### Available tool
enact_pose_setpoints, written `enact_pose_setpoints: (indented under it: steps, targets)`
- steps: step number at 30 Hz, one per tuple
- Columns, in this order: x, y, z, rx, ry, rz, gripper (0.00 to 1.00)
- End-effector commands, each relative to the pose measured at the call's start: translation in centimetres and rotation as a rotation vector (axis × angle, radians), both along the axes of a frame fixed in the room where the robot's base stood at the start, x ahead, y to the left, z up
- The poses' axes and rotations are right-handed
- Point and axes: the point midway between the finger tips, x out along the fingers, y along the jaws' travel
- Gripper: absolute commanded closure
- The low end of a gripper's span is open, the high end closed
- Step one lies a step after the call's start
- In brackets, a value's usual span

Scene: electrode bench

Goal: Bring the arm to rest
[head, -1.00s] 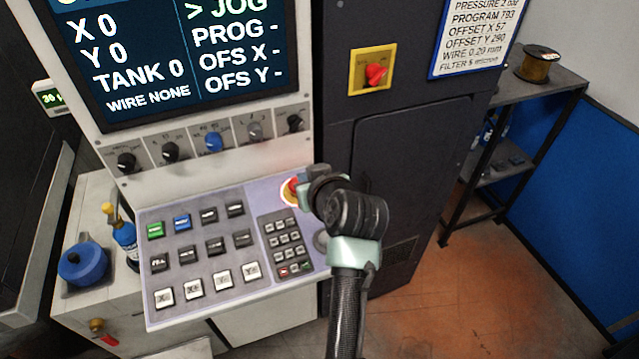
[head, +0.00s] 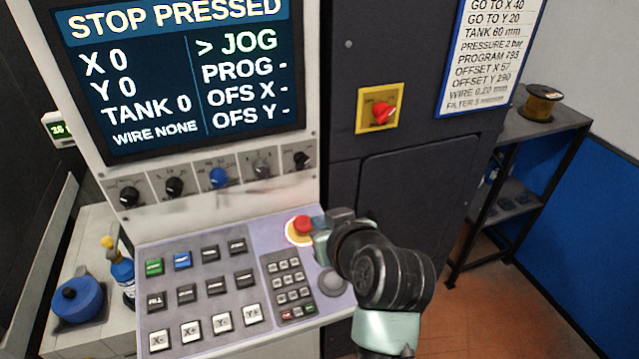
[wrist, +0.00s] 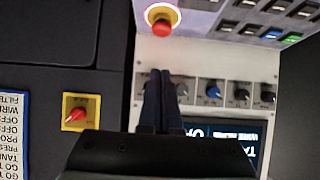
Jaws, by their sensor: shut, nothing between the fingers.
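My arm (head: 395,285) reaches in from the lower right in the head view and is bent in front of the machine's control panel. My gripper's fingers show in the wrist view (wrist: 158,100), shut together with nothing between them. They are near the red stop button (wrist: 162,24), apart from it in the picture. The red stop button on its yellow ring also shows in the head view (head: 302,226), just left of my wrist. The fingertips are hidden in the head view.
The screen (head: 180,80) reads "STOP PRESSED". Below it are a row of knobs (head: 218,178) and a keypad (head: 210,285). A red switch on a yellow plate (head: 381,111) is on the dark cabinet. A shelf with a wire spool (head: 540,103) stands at right; floor (head: 490,300) before it is clear.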

Motion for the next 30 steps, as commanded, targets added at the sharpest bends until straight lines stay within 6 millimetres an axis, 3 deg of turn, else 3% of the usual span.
enact_pose_setpoints:
  steps: [4, 7, 11, 14, 18, 21, 25, 30]
  targets:
    - [0.1, 0.0, 0.3, -0.001, -0.009, -0.002, 1.0]
    - [0.7, -0.1, 3.0, -0.007, -0.087, -0.034, 1.0]
    - [1.2, -0.1, 10.6, -0.006, -0.309, -0.112, 1.0]
    - [0.2, 0.1, 18.3, 0.015, -0.534, -0.173, 1.0]
    - [-3.7, 0.7, 28.3, 0.07, -0.843, -0.231, 1.0]
    - [-7.6, 1.0, 34.0, 0.118, -1.041, -0.253, 1.0]
    - [-12.3, 1.5, 38.9, 0.173, -1.233, -0.261, 1.0]
    - [-15.6, 1.6, 41.5, 0.208, -1.353, -0.263, 1.0]
